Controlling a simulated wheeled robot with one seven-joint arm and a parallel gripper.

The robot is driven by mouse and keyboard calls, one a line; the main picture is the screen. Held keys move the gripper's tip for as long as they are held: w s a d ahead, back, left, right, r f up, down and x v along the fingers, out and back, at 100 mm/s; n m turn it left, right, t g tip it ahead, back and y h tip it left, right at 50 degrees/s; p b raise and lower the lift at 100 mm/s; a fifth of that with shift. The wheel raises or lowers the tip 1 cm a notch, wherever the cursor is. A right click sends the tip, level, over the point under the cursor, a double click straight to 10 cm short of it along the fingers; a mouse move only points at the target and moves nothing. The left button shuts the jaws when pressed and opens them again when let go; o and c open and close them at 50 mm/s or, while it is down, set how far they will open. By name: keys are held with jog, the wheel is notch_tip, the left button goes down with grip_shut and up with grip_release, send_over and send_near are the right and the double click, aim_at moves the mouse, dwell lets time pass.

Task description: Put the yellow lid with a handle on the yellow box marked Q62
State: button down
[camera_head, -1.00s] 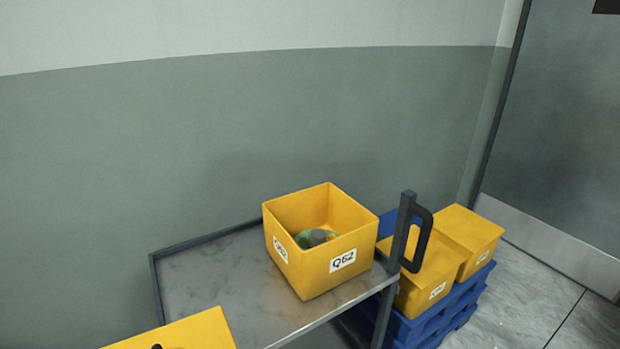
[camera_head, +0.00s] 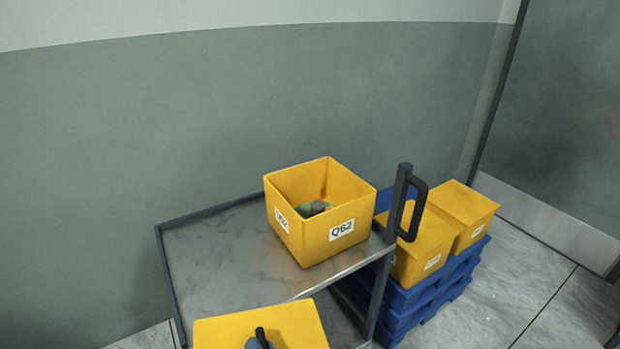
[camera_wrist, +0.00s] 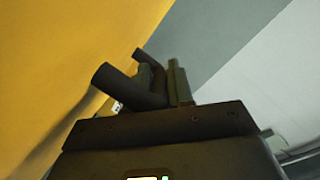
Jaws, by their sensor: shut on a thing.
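The yellow box marked Q62 (camera_head: 318,245) stands open and upright on a grey metal cart, with a green and grey item (camera_head: 314,208) inside. The yellow lid (camera_head: 222,332) is at the bottom of the head view, in front of the cart and lower in the picture than the box. My gripper (camera_head: 259,341) is shut on the lid's dark handle (camera_head: 261,334); only its tip shows there. In the wrist view the yellow lid (camera_wrist: 60,60) fills the left side, and the dark handle (camera_wrist: 130,88) lies between the fingers of my gripper (camera_wrist: 160,85).
The cart top (camera_head: 215,255) is bare to the left of the box. A dark upright cart handle (camera_head: 408,203) rises just right of the box. Beyond it, closed yellow boxes (camera_head: 462,212) stand on stacked blue pallets (camera_head: 410,310). A wall is behind the cart.

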jog(key=w+d+f+m+t+h, duration=0.1)
jog(key=d+f+m+h, duration=0.2)
jog(key=d, duration=1.1)
jog(key=w+d+f+m+t+h, duration=0.1)
jog(key=d+f+h, duration=0.3)
jog(key=d, duration=1.1)
notch_tip(320, 180, down, 3)
jog(key=shift+w+r+m+h, duration=0.2)
jog(key=shift+w+m+h, duration=0.15)
jog(key=shift+m, duration=0.55)
jog(key=shift+d, duration=0.1)
jog(key=shift+w, duration=0.1)
